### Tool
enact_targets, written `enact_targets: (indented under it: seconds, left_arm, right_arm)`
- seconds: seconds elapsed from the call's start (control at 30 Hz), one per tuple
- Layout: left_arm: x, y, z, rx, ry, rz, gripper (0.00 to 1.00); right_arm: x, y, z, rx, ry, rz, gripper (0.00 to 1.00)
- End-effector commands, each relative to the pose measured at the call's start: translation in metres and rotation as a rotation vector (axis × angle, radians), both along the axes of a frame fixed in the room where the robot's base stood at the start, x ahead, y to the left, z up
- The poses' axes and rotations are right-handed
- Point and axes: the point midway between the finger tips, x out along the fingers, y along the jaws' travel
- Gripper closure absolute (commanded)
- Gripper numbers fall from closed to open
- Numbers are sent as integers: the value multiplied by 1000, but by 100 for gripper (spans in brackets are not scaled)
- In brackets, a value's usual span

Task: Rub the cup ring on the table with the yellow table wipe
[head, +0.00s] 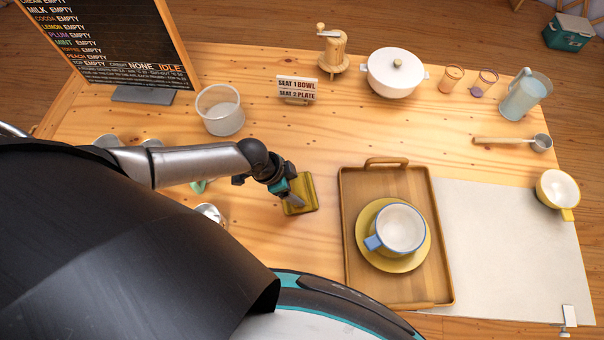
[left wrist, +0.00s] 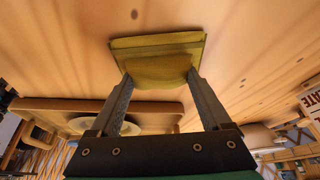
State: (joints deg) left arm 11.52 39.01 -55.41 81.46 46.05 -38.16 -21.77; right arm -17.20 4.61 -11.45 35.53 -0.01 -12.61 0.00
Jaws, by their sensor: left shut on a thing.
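The yellow table wipe (head: 306,186) is at the table's middle, left of the tray. My left gripper (head: 294,199) is shut on it. In the left wrist view the wipe (left wrist: 160,46) shows as a folded pad, its raised part between the two fingertips (left wrist: 160,77). It looks flat on or very close to the table top (head: 270,140); I cannot tell if it touches. I see no clear cup ring; the wipe or my arm may hide it. My right gripper is not in view.
A wooden tray (head: 349,240) with a cup (head: 402,228) on a yellow saucer (head: 376,258) stands right of the wipe. A clear container (head: 220,120), seat sign (head: 297,88) and white pot (head: 393,75) stand farther back. Bare wood lies between them and the wipe.

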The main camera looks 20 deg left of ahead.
Motion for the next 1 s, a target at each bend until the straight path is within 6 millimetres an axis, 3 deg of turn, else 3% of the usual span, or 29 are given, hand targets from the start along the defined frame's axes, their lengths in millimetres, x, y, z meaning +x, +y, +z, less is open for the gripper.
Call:
enact_targets:
  seconds: [0.3, 1.0]
  left_arm:
    - [-7, 10, -1, 7, 6, 0, 73]
    - [3, -29, -1, 2, 7, -2, 73]
  right_arm:
    - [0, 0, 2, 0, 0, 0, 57]
    - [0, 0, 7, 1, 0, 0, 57]
